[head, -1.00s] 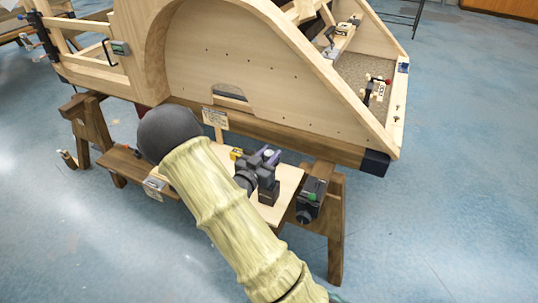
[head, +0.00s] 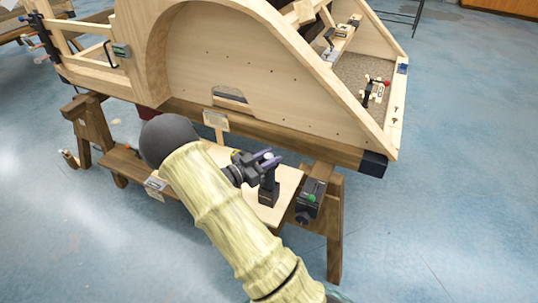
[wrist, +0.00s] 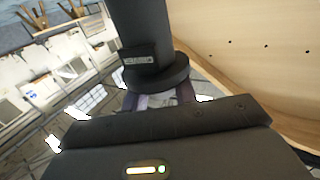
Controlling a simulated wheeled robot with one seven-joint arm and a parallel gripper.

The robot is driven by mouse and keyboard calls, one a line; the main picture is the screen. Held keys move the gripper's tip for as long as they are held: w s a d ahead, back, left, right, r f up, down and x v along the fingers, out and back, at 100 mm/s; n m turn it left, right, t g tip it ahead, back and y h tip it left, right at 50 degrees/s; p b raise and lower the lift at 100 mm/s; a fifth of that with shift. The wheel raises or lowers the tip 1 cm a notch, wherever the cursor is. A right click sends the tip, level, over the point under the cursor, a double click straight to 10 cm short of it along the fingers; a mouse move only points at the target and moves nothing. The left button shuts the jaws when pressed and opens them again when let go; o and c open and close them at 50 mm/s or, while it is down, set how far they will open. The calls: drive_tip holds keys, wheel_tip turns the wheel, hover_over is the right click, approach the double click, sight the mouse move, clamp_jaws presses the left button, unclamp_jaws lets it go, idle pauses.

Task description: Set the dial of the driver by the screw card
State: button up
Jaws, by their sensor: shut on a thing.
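The black driver (head: 268,190) stands upright on the light wooden board. Its dark body (wrist: 145,25) fills the upper middle of the wrist view, with a small label plate and a wide round collar, seemingly the dial (wrist: 165,80). My gripper (head: 268,160) is at the top of the driver, its purplish fingers (wrist: 155,101) shut on the dial. The dial's markings are not visible. A small beige card (head: 215,120), perhaps the screw card, stands upright behind my arm; its print is too small to read.
A black box with a green spot (head: 309,198) stands right of the board (head: 290,180). The large wooden bodyframe (head: 250,70) rises just behind, on trestles (head: 335,225). A small yellow item (head: 235,156) is close to my gripper. Blue floor is open to the right.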

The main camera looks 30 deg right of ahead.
drive_tip(key=shift+m+g, duration=1.15)
drive_tip(key=shift+g, duration=0.65)
drive_tip(key=shift+m+g, duration=1.15)
drive_tip(key=shift+g, duration=0.65)
drive_tip(key=o, duration=1)
drive_tip(key=shift+c, duration=0.2)
drive_tip(key=v, duration=1.7)
drive_tip(key=shift+w+a+r, duration=0.15)
drive_tip(key=shift+r, duration=0.1)
